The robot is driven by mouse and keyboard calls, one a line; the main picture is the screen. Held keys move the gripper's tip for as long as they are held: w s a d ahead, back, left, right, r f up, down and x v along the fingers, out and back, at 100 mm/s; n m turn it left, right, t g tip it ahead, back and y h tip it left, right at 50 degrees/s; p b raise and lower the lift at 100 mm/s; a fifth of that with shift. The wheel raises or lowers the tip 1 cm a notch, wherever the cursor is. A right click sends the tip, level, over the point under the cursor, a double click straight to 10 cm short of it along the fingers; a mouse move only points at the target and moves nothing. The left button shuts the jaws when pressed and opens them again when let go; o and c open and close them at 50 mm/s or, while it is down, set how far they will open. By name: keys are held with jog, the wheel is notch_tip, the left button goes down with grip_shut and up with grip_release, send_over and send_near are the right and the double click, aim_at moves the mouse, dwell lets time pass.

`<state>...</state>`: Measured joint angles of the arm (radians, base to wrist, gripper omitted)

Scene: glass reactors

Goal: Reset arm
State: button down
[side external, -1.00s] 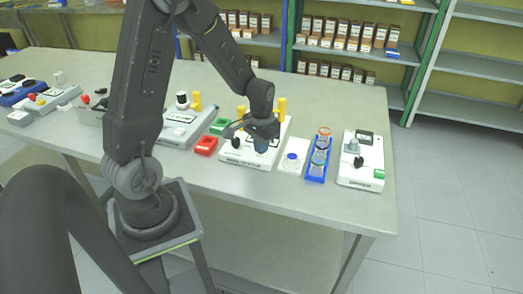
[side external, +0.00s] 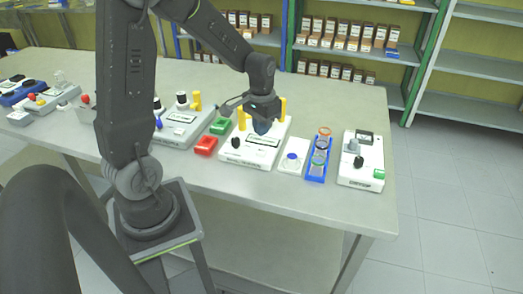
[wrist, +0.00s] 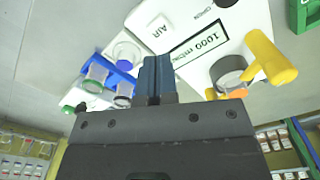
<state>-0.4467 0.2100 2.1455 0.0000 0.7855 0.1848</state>
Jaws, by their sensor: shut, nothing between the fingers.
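My gripper (side external: 262,126) is shut and empty, with its blue fingertips pointing down over the white device with yellow posts (side external: 262,158) on the bench. In the wrist view the blue fingers (wrist: 154,78) are together, with nothing between them. The white device (wrist: 205,70) shows below them with a "1000" label, and a yellow post (wrist: 270,58) stands to the right. The gripper is above the device, and its exact height cannot be told.
To the right are a white block with a blue ring (side external: 292,160), a blue rack of glass vessels (side external: 318,160) and another white device (side external: 361,170). The bench's back right is clear.

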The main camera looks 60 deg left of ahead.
jog(key=shift+r, duration=0.2)
jog(key=shift+d+r, duration=0.1)
jog(key=shift+r, duration=0.05)
jog(key=s+d+r+m+t, duration=0.3)
jog(key=s+d+r+t, duration=0.2)
jog(key=s+d+r, duration=0.7)
jog(key=d+r, duration=0.1)
jog(key=d, duration=0.2)
jog(key=shift+s+r+t, duration=0.25)
jog(key=shift+r+t, duration=0.05)
dwell(0.8)
